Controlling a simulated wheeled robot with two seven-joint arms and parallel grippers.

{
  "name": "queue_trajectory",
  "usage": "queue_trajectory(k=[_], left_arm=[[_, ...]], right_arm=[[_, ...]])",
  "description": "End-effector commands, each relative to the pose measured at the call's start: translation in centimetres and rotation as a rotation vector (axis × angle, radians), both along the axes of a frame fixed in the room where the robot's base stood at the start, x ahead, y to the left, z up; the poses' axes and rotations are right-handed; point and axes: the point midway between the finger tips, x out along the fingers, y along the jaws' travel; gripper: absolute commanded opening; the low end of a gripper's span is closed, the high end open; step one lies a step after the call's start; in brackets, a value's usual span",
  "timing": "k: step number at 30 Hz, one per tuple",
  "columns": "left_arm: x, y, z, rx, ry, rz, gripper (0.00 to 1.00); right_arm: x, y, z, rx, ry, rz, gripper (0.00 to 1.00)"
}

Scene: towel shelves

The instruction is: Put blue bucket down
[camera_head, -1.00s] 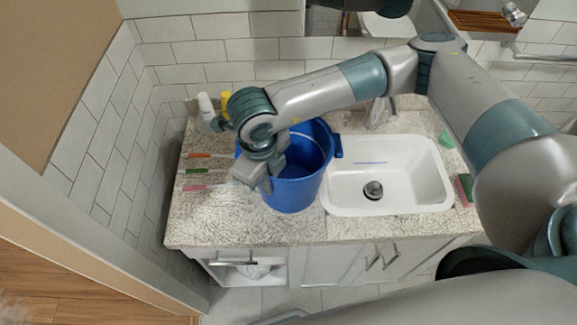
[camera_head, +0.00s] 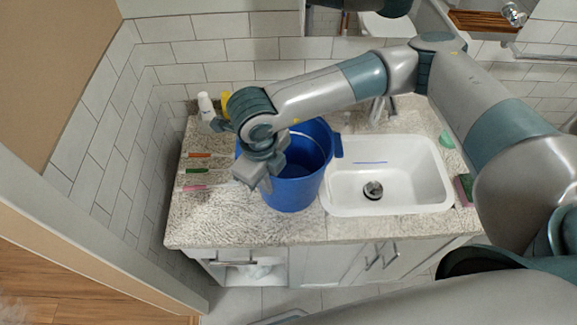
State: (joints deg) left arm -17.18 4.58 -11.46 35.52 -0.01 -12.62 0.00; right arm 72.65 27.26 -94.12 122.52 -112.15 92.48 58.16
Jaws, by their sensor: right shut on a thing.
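The blue bucket (camera_head: 298,185) is upright at the counter's middle, just left of the sink. It appears to rest on the counter, though its base contact is hard to make out from above. My right gripper (camera_head: 256,178) is at the bucket's left side and shut on it, with the arm reaching over from the right. The gripper and wrist hide the bucket's left rim. My left gripper is not in view.
The white sink (camera_head: 425,190) with a faucet (camera_head: 378,110) is right of the bucket. Toothbrushes (camera_head: 195,171), a white bottle (camera_head: 206,106) and a yellow bottle (camera_head: 224,98) are at the left. The speckled counter (camera_head: 215,220) is clear at front left. A sponge (camera_head: 464,190) lies right of the sink.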

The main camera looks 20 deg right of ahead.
Motion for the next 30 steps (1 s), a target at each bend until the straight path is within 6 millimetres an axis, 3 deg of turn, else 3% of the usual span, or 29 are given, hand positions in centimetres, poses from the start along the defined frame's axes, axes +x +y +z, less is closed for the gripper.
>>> queue_trajectory(k=[23,30], left_arm=[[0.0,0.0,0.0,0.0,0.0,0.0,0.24],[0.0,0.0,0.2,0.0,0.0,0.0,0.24]], right_arm=[[0.0,0.1,0.1,0.002,0.001,0.001,0.0],[0.0,0.1,1.3,0.002,0.001,0.001,0.0]])
